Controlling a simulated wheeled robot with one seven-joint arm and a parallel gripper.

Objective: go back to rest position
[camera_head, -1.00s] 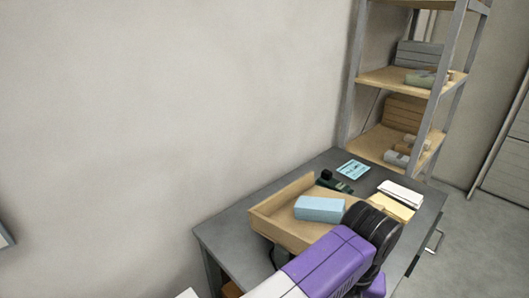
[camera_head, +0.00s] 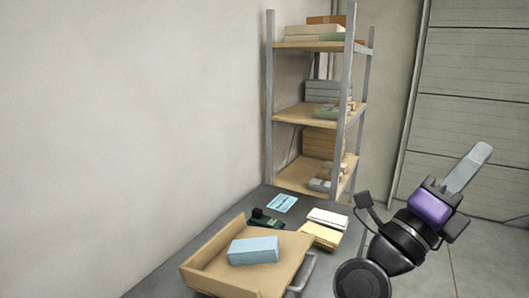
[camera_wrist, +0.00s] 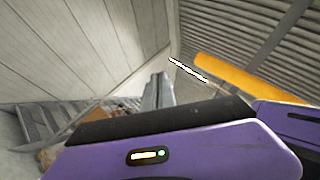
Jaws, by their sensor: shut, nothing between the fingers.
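My gripper (camera_head: 478,155) is raised to the right of the desk in the head view, clear of everything there. Its grey fingers point up and to the right, pressed together with nothing between them. Behind them are my purple and black wrist parts. In the wrist view the closed fingers of my gripper (camera_wrist: 156,92) show beyond the purple housing, with open air around them.
A grey desk (camera_head: 165,275) holds a wooden tray (camera_head: 203,262) with a light blue block (camera_head: 253,250). Paper stacks (camera_head: 322,234), a dark green object (camera_head: 265,219) and a blue card (camera_head: 282,203) lie behind it. A shelf rack (camera_head: 347,85) stands at the back.

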